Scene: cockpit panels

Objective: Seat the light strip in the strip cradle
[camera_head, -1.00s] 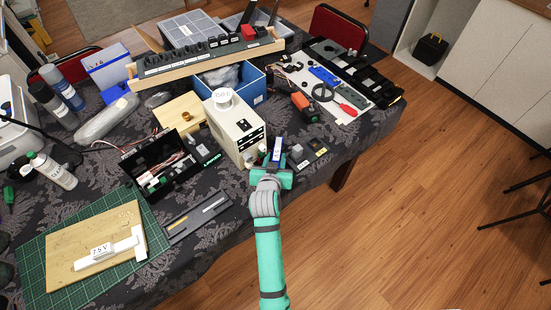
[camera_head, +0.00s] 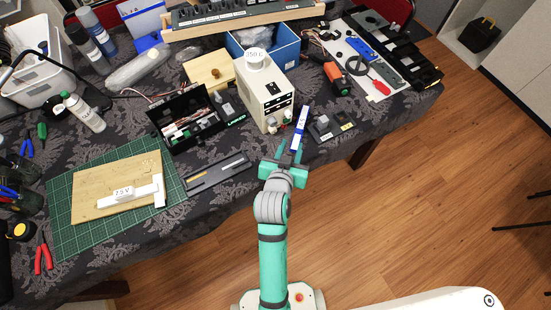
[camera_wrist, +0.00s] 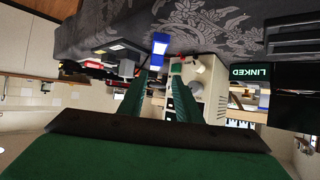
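A blue and white strip (camera_head: 299,130), which looks like the light strip, juts out from my gripper (camera_head: 290,155) in the head view, tilted slightly right. My gripper appears closed on its near end, just in front of the white box at the table's front edge. The wrist view shows the strip's blue and white end (camera_wrist: 160,44) at the fingertips (camera_wrist: 163,68); the exact contact is hard to see. A long dark grey bar with a slot and pale and yellow marks (camera_head: 216,172), possibly the strip cradle, lies on the table left of my gripper.
The white box (camera_head: 264,95) stands close behind my gripper. A black open case (camera_head: 187,120) is behind the bar, and a green mat (camera_head: 62,210) with a wooden board is left of it. Small dark blocks (camera_head: 322,128) lie to the right.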

